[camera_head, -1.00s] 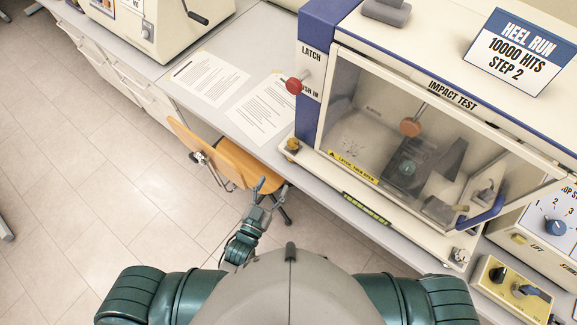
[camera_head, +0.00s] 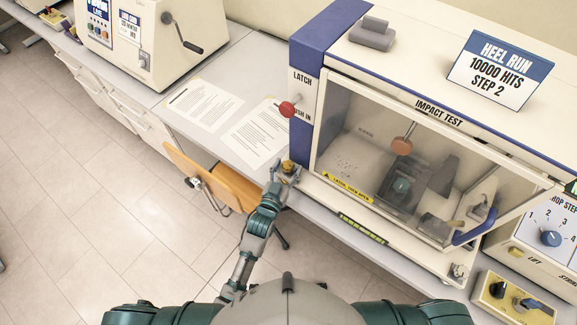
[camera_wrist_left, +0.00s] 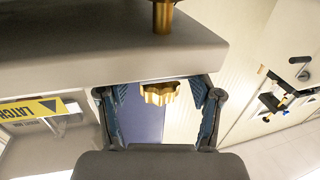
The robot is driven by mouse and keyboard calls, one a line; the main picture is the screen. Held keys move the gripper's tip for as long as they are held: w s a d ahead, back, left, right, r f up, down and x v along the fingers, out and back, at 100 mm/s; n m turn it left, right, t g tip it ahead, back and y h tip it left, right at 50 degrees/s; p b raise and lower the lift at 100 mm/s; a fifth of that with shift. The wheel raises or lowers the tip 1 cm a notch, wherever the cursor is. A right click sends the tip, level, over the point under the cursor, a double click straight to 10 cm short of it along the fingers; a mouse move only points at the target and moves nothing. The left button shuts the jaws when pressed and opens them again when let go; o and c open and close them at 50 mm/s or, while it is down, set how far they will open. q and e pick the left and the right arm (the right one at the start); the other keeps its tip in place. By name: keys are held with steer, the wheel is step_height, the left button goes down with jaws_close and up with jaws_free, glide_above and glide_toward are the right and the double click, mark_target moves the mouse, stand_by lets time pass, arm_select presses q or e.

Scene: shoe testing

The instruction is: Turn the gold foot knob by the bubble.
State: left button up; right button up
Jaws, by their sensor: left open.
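The gold foot knob (camera_head: 289,166) sits at the front left lower corner of the impact test machine (camera_head: 330,190). In the left wrist view the scalloped gold knob (camera_wrist_left: 160,93) lies between my left fingers, with gaps on both sides. My left gripper (camera_head: 283,172) is open at the knob and partly covers it in the head view; it also shows in the wrist view (camera_wrist_left: 160,112). The green bubble level (camera_head: 362,228) is on the machine's front lower edge; the bubble itself is too small to read. My right gripper is out of view.
A red latch knob (camera_head: 288,108) is above the foot. Paper sheets (camera_head: 256,133) lie on the bench to the left, and an orange chair (camera_head: 215,180) stands below. A second foot (camera_head: 457,271) and a yellow control box (camera_head: 512,298) are at right.

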arm_select(q)
steer(key=shift+w+d, duration=0.1)
steer(key=shift+w, duration=0.15)
steer(key=shift+r, duration=0.1)
steer(key=c, duration=1.2)
steer(key=shift+o, duration=0.2)
steer(key=shift+r+m+g+h+p, duration=0.15)
steer(key=shift+m+g+h+p, duration=0.35)
steer(key=shift+m+h+p, duration=0.45)
steer(key=shift+m+g+h, duration=0.55)
steer(key=shift+g+h, duration=0.05)
steer(key=shift+h, duration=0.45)
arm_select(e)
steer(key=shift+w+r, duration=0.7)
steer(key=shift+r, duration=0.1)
arm_select(q)
steer(key=o, duration=1.2)
steer(key=shift+c, duration=0.2)
